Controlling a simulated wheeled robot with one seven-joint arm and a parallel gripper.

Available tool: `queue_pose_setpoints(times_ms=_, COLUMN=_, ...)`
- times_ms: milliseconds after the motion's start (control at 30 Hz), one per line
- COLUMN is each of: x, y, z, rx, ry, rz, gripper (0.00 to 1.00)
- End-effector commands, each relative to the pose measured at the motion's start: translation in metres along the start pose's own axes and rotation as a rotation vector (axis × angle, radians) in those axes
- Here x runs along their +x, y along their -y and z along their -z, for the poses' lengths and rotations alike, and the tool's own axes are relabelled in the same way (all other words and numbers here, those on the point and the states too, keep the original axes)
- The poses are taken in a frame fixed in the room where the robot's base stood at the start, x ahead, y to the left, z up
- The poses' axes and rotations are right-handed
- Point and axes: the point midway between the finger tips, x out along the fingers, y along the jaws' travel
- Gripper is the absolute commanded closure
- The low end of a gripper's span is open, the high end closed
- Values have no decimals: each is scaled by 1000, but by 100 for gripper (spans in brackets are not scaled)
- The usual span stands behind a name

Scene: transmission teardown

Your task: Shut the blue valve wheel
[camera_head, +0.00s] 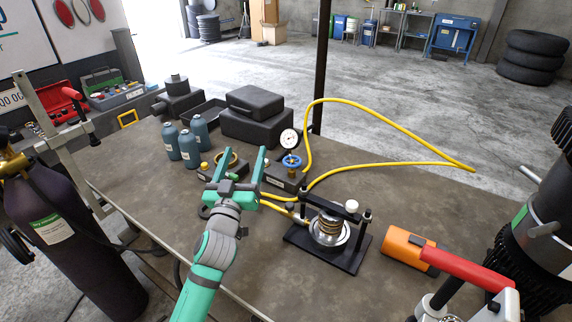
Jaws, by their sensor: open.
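The blue valve wheel (291,161) sits on a dark block (283,179) on the workbench, just below a white round pressure gauge (289,139). My gripper (244,160) is green, with its two fingers spread apart and nothing visible between them. It is just left of the valve block, and its right finger appears close to the block's left side. I cannot tell whether they touch. The wheel itself is in plain view and apart from the fingers.
A yellow hose (400,124) loops from the valve across the bench. A spring press (329,235) stands in front, with an orange tool (409,250) to its right. Several blue bottles (189,149) and a black case (256,112) are behind. The bench's right middle is mostly clear.

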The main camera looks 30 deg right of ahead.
Motion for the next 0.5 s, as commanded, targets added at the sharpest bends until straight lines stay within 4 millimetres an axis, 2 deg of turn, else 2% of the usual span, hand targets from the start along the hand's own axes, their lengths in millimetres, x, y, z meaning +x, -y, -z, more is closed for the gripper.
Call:
queue_pose_setpoints(times_ms=33, x=3, y=-20, z=-18, rx=32, ry=55, rz=-44, gripper=31)
queue_pose_setpoints(times_ms=100, x=1, y=-43, z=-45, rx=65, ry=123, rz=-93, gripper=31)
queue_pose_setpoints(times_ms=200, x=-5, y=-63, z=-77, rx=101, ry=203, rz=-141, gripper=31)
queue_pose_setpoints(times_ms=333, x=-13, y=-75, z=-102, rx=129, ry=264, rz=-174, gripper=31)
queue_pose_setpoints(times_ms=500, x=-10, y=-80, z=-112, rx=138, ry=285, rz=-183, gripper=31)
